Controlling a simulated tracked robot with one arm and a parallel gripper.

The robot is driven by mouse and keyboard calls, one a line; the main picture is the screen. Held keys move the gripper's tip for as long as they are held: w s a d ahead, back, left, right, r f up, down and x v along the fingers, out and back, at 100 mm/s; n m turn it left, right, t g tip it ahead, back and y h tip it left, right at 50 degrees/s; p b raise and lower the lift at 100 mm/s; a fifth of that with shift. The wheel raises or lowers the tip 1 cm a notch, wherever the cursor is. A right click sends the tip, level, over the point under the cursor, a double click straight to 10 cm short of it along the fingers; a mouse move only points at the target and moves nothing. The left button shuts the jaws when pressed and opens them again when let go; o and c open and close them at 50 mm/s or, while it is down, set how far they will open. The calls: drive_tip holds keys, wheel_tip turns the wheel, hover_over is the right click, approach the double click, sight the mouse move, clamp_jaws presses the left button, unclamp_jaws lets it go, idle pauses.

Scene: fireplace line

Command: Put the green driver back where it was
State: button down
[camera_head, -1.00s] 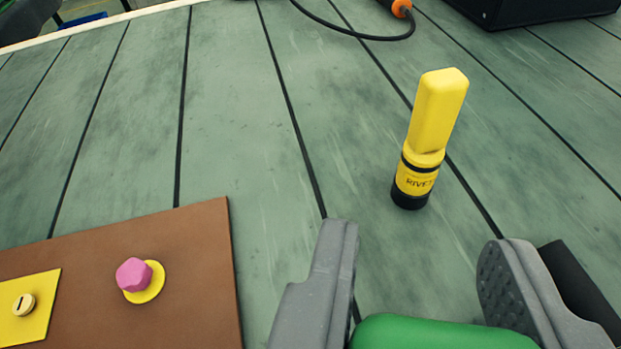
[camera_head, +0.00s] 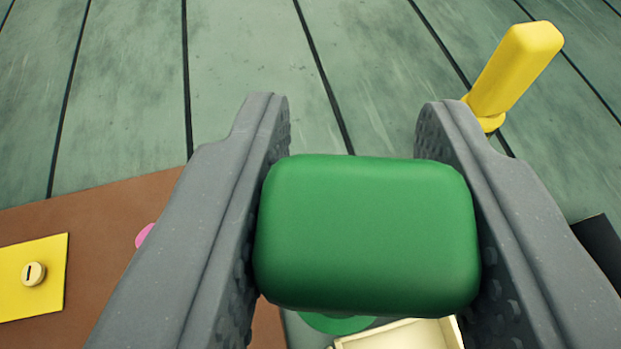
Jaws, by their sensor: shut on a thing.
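The green driver (camera_head: 367,235) shows as a rounded green block, seen from its top end, between the two grey fingers of my gripper (camera_head: 355,170). The fingers touch it on its left and right sides. Its lower part is mostly hidden beneath the block; a rounded green edge (camera_head: 337,323) shows just below it, and I cannot tell whether that belongs to the driver or to something under it.
A yellow driver (camera_head: 515,70) stands upright behind my right finger, its base hidden. A brown board (camera_head: 90,225) lies at left with a yellow plate (camera_head: 45,290) and a mostly hidden pink knob (camera_head: 145,236). A cream tray (camera_head: 395,335) shows at the bottom.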

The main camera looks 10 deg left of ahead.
drive_tip(key=shift+r, duration=0.1)
drive_tip(key=shift+w+d+b, duration=0.1)
drive_tip(key=shift+w+b, duration=0.4)
drive_tip(key=w+r+h+b, duration=0.1)
drive_tip(key=w+r+b, duration=0.1)
drive_tip(key=w+b, duration=0.85)
wheel_tip(320, 180, down, 10)
drive_tip(key=m+b, duration=0.1)
drive_tip(key=shift+w+f, duration=0.15)
drive_tip(key=c, duration=1)
unclamp_jaws()
drive_tip(key=shift+f, duration=0.1)
